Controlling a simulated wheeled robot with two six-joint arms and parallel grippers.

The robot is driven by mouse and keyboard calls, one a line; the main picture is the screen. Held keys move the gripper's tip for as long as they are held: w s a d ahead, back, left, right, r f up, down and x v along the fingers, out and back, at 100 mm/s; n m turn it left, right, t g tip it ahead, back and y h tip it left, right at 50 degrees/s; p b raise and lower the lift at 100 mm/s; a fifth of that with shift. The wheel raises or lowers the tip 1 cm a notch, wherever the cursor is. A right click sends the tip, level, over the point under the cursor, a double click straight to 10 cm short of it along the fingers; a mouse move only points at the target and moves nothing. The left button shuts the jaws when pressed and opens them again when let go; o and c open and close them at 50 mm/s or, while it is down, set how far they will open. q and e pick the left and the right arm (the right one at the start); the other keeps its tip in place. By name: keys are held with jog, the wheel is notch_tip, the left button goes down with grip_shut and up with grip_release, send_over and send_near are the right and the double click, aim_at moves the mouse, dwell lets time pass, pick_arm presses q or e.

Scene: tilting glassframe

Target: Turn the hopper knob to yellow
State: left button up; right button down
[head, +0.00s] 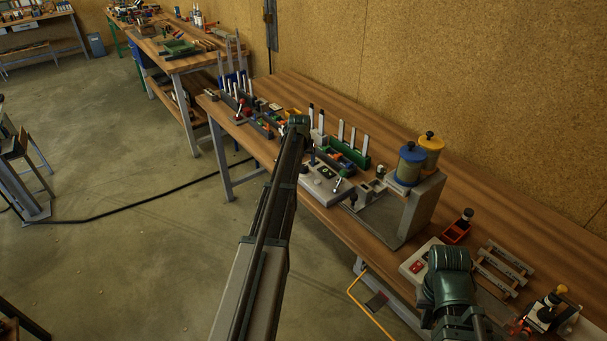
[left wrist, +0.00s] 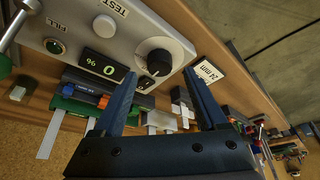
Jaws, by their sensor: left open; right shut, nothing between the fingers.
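In the left wrist view, a round black knob (left wrist: 154,57) with a light pointer mark sits on a light control panel (left wrist: 67,14). A display (left wrist: 103,67) beside it reads 0 %. My left gripper (left wrist: 160,74) is open and empty, its two dark fingertips to either side of the knob in the picture; contact cannot be told. In the head view, a blue canister (head: 408,165) and a yellow canister (head: 431,152) stand on a grey stand (head: 419,210). The panel (head: 322,187) is beside my left arm, which hides part of it. My right gripper's fingers do not show, only its arm.
A rack with upright strips (head: 348,150) stands behind the panel.

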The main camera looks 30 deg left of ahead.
aim_at(304, 167)
pick_arm(q)
jog(key=b+x, duration=0.2)
jog(key=x, duration=0.1)
jog(key=shift+w+f, duration=0.1)
jog(key=shift+f, duration=0.05)
pick_arm(e)
notch_tip(304, 167, down, 3)
pick_arm(q)
jog(key=shift+c, duration=0.3)
grip_shut()
